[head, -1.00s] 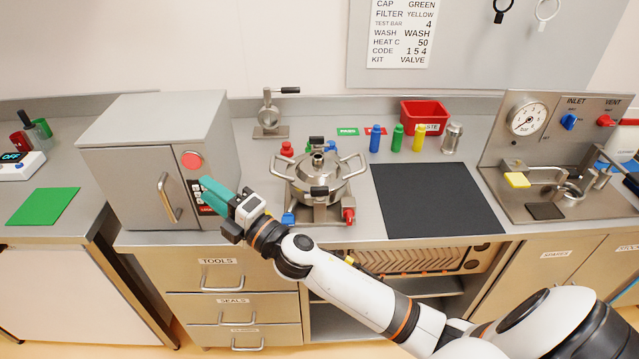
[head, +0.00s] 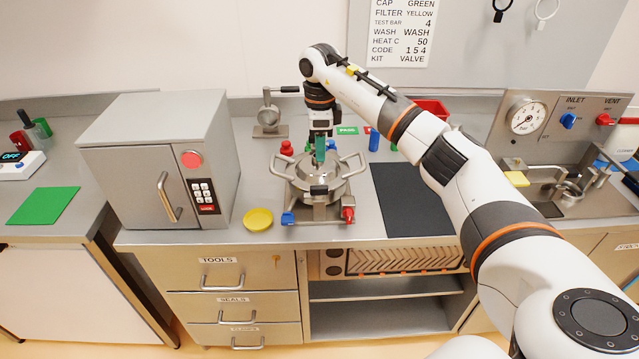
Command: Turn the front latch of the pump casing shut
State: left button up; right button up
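The pump casing (head: 336,187), a round steel pot with side handles, stands on the counter in the middle of the head view. Its front latch (head: 319,190) is a small black-ended piece at the near rim. My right gripper (head: 320,153) points down over the back part of the casing, behind the front latch and apart from it. Its teal fingers overlap in this view, so I cannot tell whether they are open or shut, or whether they touch the casing. The gripper hides the casing's rear rim. My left gripper is not in view.
Blue (head: 288,218) and red (head: 348,215) parts sit at the casing's front foot. A yellow disc (head: 258,220) lies to its left, near the grey oven-like box (head: 150,160). A black mat (head: 415,205) lies right of the casing, partly under my arm.

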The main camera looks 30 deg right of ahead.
aim_at(319, 187)
notch_tip(319, 187, down, 11)
jog(key=p, duration=0.3)
jog(key=shift+a+p, duration=0.15)
jog(key=shift+p, duration=0.25)
jog(key=shift+f, duration=0.45)
jog(key=shift+c, duration=0.2)
grip_shut()
